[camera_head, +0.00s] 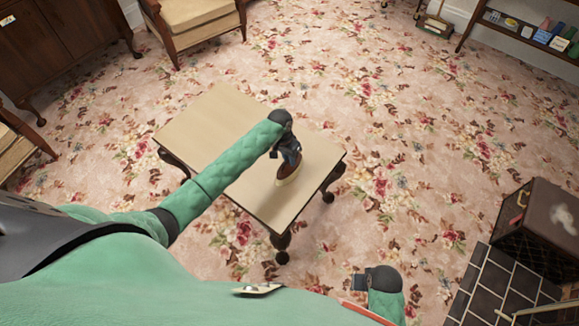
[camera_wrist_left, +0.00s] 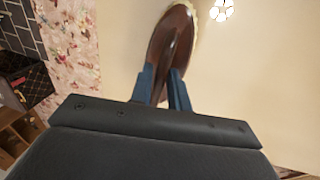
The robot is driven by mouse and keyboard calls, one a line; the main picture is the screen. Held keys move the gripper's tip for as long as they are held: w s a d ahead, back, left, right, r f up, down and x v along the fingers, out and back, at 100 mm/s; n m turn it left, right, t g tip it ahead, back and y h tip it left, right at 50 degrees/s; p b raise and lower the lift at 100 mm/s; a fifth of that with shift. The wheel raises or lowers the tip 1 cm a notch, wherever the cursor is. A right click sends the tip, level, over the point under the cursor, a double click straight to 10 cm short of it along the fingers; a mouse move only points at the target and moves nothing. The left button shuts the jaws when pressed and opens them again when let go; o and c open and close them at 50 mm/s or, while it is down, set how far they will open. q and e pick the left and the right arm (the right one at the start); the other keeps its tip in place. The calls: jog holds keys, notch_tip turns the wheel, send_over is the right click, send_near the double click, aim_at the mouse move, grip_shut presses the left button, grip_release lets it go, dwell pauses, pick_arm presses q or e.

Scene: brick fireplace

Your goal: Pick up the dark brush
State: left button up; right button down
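The dark brush (camera_head: 288,168) is reddish brown with pale bristles and shows at the right part of the small table (camera_head: 215,120). My left gripper (camera_head: 290,156) points down at it from above. In the left wrist view, the brush (camera_wrist_left: 172,32) extends up from between the two blue fingers (camera_wrist_left: 164,88), which close on its raised middle part. I cannot tell whether the brush touches the tabletop. My right gripper (camera_head: 359,282) is low at the right of the head view, away from the table; its fingers are too unclear to judge.
The rest of the tabletop is bare. An armchair (camera_head: 195,20) stands behind the table, and a dark cabinet (camera_head: 75,40) is at the back left. A dark chest (camera_head: 540,228) stands at the right by black tiles (camera_head: 490,290). Open floral carpet lies around the table.

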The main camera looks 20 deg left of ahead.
pick_arm(q)
jog(key=shift+f, duration=0.4)
pick_arm(e)
jog(key=shift+f, duration=0.35)
pick_arm(q)
grip_shut()
